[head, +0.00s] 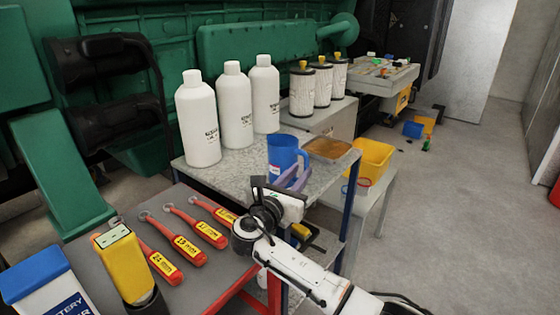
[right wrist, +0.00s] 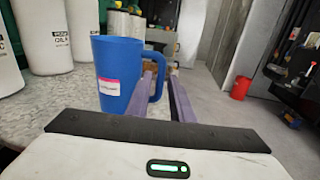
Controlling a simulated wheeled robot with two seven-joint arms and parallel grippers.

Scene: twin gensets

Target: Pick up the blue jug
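The blue jug (head: 285,155) stands upright near the right end of the grey speckled table (head: 218,172). In the right wrist view the jug (right wrist: 115,62) shows a white and pink label, with its handle to the right. My right gripper (head: 300,176) is at the handle side of the jug. Its two purple fingers (right wrist: 162,88) are apart, and the handle's outer bar appears between them, with gaps visible. I cannot tell whether a finger touches it. My left gripper is not in view.
Several white bottles (head: 233,110) stand behind and left of the jug. An amber-filled tray (head: 327,149) lies to its right. A yellow bin (head: 372,160) stands beyond the table's right edge. Red-handled tools (head: 185,245) lie on the nearer red-edged bench.

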